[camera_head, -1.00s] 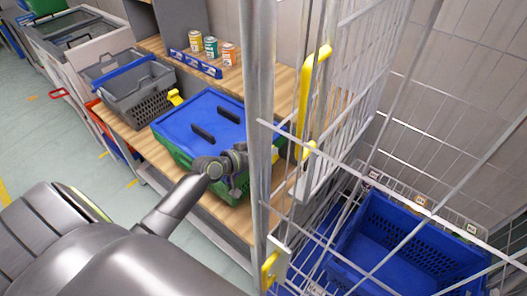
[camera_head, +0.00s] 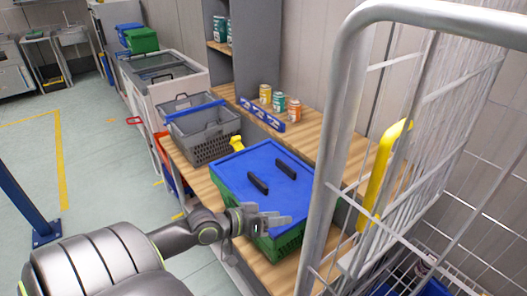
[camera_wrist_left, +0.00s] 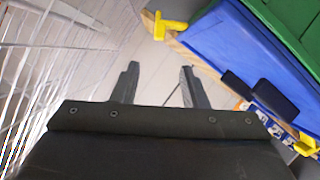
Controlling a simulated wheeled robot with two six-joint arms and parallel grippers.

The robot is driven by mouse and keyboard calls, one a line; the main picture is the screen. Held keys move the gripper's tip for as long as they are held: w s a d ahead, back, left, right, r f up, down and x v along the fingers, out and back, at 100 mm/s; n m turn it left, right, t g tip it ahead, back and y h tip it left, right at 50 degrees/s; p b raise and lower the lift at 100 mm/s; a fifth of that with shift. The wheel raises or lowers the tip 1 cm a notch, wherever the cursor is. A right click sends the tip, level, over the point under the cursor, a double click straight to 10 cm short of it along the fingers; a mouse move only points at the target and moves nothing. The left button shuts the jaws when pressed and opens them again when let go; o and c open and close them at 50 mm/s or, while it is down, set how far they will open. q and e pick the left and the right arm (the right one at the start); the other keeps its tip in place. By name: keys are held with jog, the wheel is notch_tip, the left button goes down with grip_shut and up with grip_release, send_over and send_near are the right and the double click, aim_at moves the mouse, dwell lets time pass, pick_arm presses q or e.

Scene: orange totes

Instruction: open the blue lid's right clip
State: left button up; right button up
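The blue lid (camera_head: 262,172) with two black handles lies on a green crate (camera_head: 290,238) on the wooden bench. Its left yellow clip (camera_head: 236,143) shows at the lid's left end in the head view. The right clip is hidden in the head view; in the left wrist view a yellow clip (camera_wrist_left: 168,25) on the cage side sticks out from the lid's edge. I cannot tell whether it is latched. My left gripper (camera_head: 284,219) is at the crate's near side, in front of the lid. Its fingers (camera_wrist_left: 160,78) are apart and empty, with the clip beyond them. My right gripper is not in view.
A wire roll cage (camera_head: 335,150) with a yellow handle (camera_head: 380,175) stands close on the right. A grey basket (camera_head: 203,132) stands left of the crate, and several cans (camera_head: 279,102) stand behind it. The floor on the left is open.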

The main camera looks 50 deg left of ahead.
pick_arm(q)
jog(key=shift+v, duration=1.85)
